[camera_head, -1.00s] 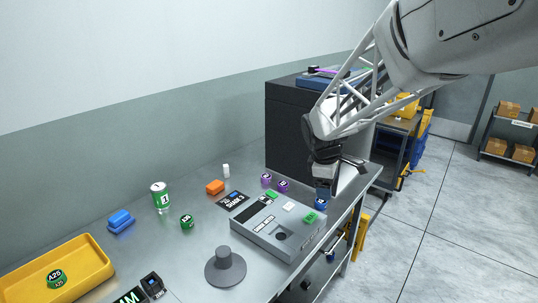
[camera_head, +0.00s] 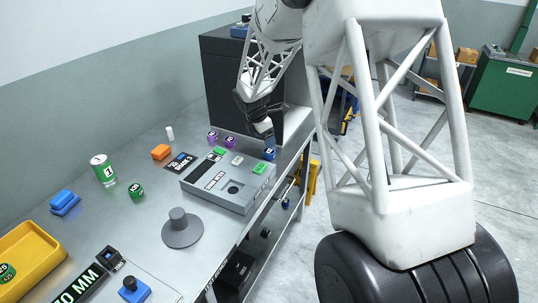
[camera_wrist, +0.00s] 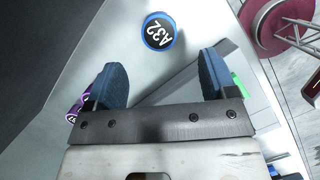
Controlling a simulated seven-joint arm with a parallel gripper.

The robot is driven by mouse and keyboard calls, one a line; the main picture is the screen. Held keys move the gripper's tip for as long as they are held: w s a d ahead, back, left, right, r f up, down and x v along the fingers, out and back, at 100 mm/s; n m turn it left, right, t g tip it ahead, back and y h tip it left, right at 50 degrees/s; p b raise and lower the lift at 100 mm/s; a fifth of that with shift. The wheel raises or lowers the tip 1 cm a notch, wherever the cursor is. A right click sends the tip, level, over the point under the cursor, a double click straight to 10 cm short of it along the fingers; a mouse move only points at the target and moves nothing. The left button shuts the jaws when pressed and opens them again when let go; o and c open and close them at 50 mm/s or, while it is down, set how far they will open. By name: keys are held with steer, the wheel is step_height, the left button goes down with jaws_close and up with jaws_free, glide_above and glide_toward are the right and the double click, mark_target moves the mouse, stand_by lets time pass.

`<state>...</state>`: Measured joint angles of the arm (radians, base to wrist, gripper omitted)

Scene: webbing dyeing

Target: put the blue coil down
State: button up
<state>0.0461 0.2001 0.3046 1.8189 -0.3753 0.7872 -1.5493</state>
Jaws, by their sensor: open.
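The blue coil (camera_head: 269,153) stands on the metal bench near its right edge, beside the grey device. In the wrist view the blue coil (camera_wrist: 158,31) shows its black top marked A32, just beyond the fingertips and between their lines. My gripper (camera_head: 263,128) is above the coil. In the wrist view my gripper (camera_wrist: 162,75) has its two blue-padded fingers wide apart, with nothing between them and a visible gap to the coil.
The grey device (camera_head: 232,188) with green and white buttons lies left of the coil. Two purple coils (camera_head: 219,139) stand behind it. A black cabinet (camera_head: 228,90) rises at the back.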

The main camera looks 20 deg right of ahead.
mark_target(269, 151)
stand_by(0.3)
steer(key=shift+x, duration=1.35)
steer(key=shift+f, duration=0.15)
steer(key=shift+x, duration=2.5)
steer(key=c, duration=1.1)
steer(key=shift+o, duration=0.2)
